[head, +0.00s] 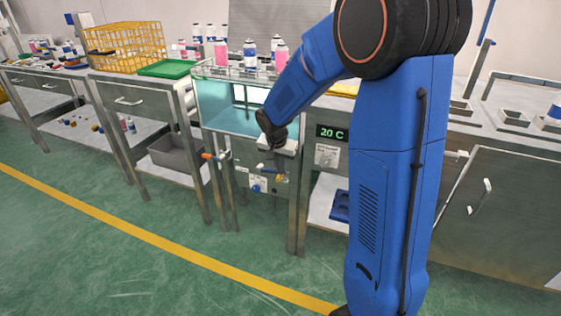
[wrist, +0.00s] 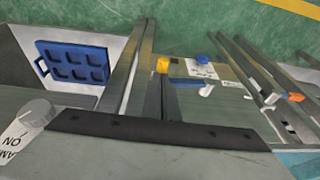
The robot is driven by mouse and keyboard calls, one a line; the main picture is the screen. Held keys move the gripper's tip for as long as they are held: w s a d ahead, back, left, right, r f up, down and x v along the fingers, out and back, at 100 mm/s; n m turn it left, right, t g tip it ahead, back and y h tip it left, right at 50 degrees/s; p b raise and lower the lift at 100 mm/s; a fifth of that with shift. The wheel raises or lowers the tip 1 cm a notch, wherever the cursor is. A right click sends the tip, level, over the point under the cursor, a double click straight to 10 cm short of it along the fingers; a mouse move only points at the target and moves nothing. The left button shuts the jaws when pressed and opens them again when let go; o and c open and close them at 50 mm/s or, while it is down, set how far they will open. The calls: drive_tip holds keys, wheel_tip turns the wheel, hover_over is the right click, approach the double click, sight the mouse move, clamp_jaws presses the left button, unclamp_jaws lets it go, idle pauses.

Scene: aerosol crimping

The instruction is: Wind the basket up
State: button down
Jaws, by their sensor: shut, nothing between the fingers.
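A glass-fronted water bath (head: 225,105) stands mid-bench, with a clear wire basket (head: 235,73) at its top. Several cans (head: 249,50) show at or behind the basket; I cannot tell which are inside. An orange handle (head: 210,156) sticks out at the bath's lower left; it also shows at the right of the wrist view (wrist: 295,97). My gripper (head: 277,165) is in front of the bath, to the right of the orange handle and apart from it. It is shut and empty. Its fingertips are hard to make out.
A yellow tap handle (head: 279,179) and a blue knob (head: 256,188) are on the panel below the bath. A yellow crate (head: 125,46) and a green tray (head: 166,68) are on the left bench. The green floor in front is clear.

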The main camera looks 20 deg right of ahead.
drive_tip(key=shift+f, duration=0.3)
drive_tip(key=shift+s+d+f, duration=0.15)
drive_tip(key=shift+s+f, duration=0.05)
drive_tip(key=shift+f, duration=0.3)
drive_tip(key=shift+s+d+f, duration=0.15)
drive_tip(key=shift+f, duration=0.35)
